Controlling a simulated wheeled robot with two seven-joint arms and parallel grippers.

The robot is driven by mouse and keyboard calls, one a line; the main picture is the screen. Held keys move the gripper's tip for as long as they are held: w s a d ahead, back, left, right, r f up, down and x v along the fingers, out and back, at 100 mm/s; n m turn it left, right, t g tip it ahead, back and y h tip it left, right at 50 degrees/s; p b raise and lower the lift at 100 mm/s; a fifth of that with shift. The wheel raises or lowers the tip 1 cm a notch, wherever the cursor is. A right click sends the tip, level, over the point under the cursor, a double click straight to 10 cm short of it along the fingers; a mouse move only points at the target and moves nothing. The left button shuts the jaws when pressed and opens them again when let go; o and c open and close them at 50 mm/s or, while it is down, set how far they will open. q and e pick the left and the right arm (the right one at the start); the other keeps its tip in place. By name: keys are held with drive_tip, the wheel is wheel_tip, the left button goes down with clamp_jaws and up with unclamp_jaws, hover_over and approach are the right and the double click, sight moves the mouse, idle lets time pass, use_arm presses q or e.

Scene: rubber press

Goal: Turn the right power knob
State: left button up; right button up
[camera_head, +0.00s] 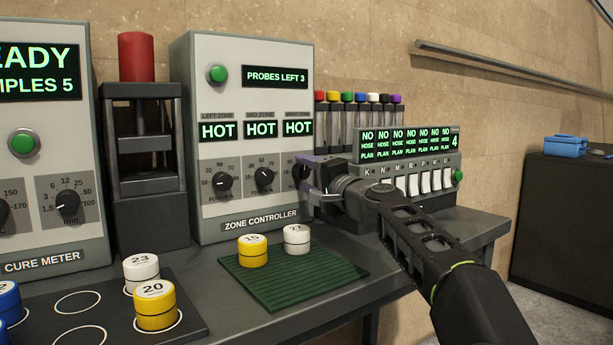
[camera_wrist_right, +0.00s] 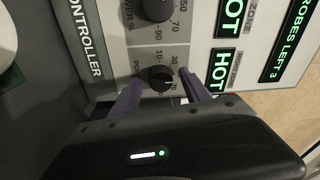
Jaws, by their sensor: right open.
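The zone controller (camera_head: 213,60) is a pale panel with a row of black power knobs under green HOT displays. The right power knob (camera_wrist_right: 161,78) shows in the right wrist view, round and black with a white pointer mark. In the head view it is mostly hidden behind my right gripper (camera_head: 306,170). My right gripper is open, with one purple finger on each side of that knob. I cannot tell whether the fingers touch it. My left gripper is not in view.
The middle power knob (camera_head: 264,177) and left power knob (camera_head: 222,181) sit left of my gripper. A white-keyed hose panel (camera_head: 408,147) stands close behind my right wrist. Yellow and white pucks (camera_head: 253,250) stand on a green ribbed mat (camera_head: 300,283) below.

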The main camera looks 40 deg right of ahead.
drive_tip(key=s+b, duration=0.1)
drive_tip(key=s, duration=0.6)
drive_tip(key=shift+s+a+f, duration=0.2)
drive_tip(key=shift+a+f, duration=0.05)
drive_tip(key=shift+a, duration=0.1)
